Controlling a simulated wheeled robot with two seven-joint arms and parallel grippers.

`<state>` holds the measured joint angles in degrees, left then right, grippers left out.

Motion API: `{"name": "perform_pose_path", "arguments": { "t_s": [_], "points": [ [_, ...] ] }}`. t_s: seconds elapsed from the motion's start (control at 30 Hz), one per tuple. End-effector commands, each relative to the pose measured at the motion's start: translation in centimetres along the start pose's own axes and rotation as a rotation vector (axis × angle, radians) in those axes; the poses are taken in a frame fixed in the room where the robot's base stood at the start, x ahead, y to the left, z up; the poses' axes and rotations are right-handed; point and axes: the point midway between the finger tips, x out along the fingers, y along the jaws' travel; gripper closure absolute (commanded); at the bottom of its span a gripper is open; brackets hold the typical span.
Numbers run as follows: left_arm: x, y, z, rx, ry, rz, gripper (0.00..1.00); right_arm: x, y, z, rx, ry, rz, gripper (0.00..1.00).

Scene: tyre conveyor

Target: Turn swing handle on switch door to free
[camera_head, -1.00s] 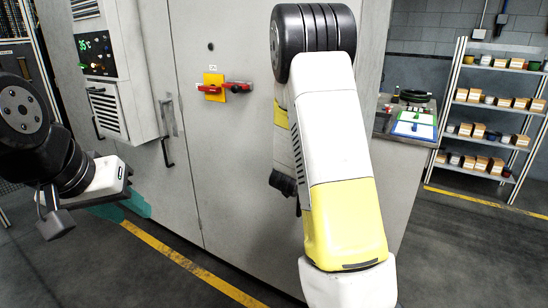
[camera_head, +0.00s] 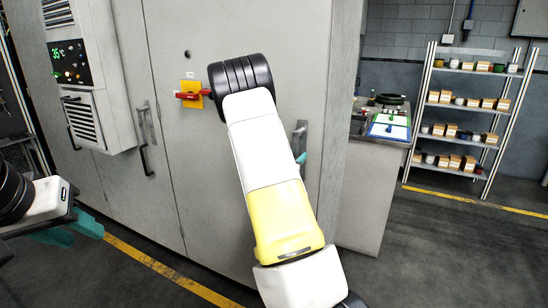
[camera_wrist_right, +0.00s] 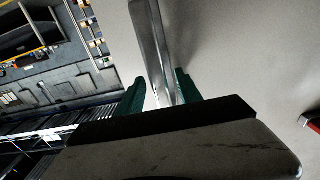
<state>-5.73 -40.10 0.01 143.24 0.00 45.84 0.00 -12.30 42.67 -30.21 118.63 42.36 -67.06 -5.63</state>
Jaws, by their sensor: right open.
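The grey switch door (camera_head: 190,155) carries a red rotary switch (camera_head: 189,95) on a yellow plate. A metal swing handle (camera_head: 299,138) is near the door's right edge, partly hidden behind my right arm. In the right wrist view the handle's bar (camera_wrist_right: 158,50) runs between the teal fingers of my right gripper (camera_wrist_right: 158,92). The fingers are apart on either side of it, with gaps. The bar's lower end is hidden by the gripper body. My left gripper (camera_head: 72,230) is low at the left, its teal fingers apart and empty, away from the door.
A control box (camera_head: 72,75) with a green display and another handle (camera_head: 147,125) are on the cabinet to the left. A side bench (camera_head: 385,135) with blue-white trays stands right of the cabinet. A shelf (camera_head: 470,110) is behind. The floor at right is clear.

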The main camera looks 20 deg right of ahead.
Motion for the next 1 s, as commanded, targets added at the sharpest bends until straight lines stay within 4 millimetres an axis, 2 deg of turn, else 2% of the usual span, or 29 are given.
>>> {"name": "perform_pose_path", "arguments": {
  "t_s": [0.2,0.27,0.43,1.0],
  "points": [
    [0.00,0.00,0.00,0.000,0.000,0.000,0.64,0.04,-0.02,0.02,0.000,-0.001,-0.001,0.58],
    [-0.01,0.00,0.00,0.000,0.000,0.000,0.64,0.04,-0.03,0.02,0.000,-0.001,-0.001,0.68],
    [-0.01,0.00,0.00,0.000,0.000,0.000,0.64,0.02,-0.04,0.01,0.000,-0.001,-0.001,1.00],
    [-0.01,0.00,0.00,0.000,0.000,0.000,0.64,0.01,-0.05,0.01,0.000,-0.001,-0.001,1.00]
  ]
}}
